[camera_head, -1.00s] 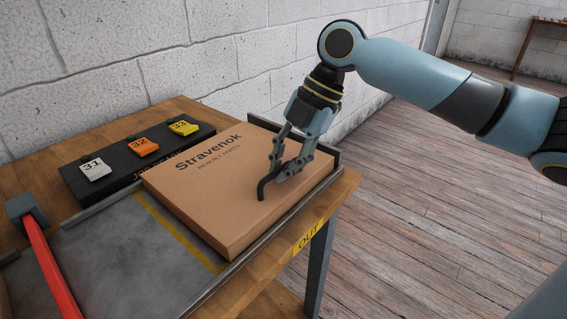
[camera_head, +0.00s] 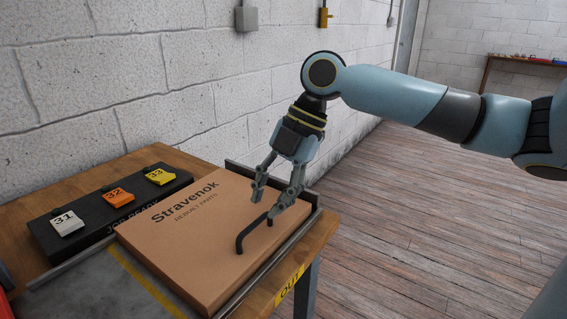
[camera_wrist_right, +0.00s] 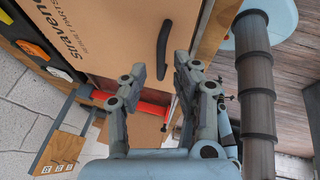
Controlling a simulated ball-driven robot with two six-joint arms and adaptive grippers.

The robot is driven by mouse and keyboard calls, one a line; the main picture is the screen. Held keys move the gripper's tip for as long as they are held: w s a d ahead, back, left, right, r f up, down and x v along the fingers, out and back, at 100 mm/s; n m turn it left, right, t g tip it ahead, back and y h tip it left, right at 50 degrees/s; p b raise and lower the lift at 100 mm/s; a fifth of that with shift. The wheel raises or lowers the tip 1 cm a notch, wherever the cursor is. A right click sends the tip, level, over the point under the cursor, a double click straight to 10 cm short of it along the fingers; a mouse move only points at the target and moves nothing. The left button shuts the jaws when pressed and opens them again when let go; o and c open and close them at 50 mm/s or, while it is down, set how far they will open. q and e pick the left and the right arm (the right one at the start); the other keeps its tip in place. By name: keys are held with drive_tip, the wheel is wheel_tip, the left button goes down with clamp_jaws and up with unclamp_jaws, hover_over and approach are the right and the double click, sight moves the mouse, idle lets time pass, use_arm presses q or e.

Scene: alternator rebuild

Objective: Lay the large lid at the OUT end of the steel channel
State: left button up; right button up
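The large lid (camera_head: 190,240) is a flat brown panel printed "Stravenok". It lies flat at the OUT end of the steel channel (camera_head: 268,268), against the dark end stop (camera_head: 240,170), with the yellow OUT label (camera_head: 290,284) beside it. Its black bar handle (camera_head: 252,232) stands up from the top and also shows in the right wrist view (camera_wrist_right: 163,50). My right gripper (camera_head: 267,204) is open and empty just above the handle; in the right wrist view its fingers (camera_wrist_right: 160,74) are spread apart. My left gripper is not in view.
A black rack (camera_head: 100,215) with white, orange and yellow tags numbered 31, 32 and 33 stands behind the channel, near the block wall (camera_head: 110,80). A yellow stripe (camera_head: 140,275) crosses the channel floor left of the lid. The wooden floor at right is clear.

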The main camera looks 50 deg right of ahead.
drive_tip(key=p+v, duration=0.2)
drive_tip(key=v, duration=0.6)
drive_tip(key=shift+f, duration=0.1)
idle(0.3)
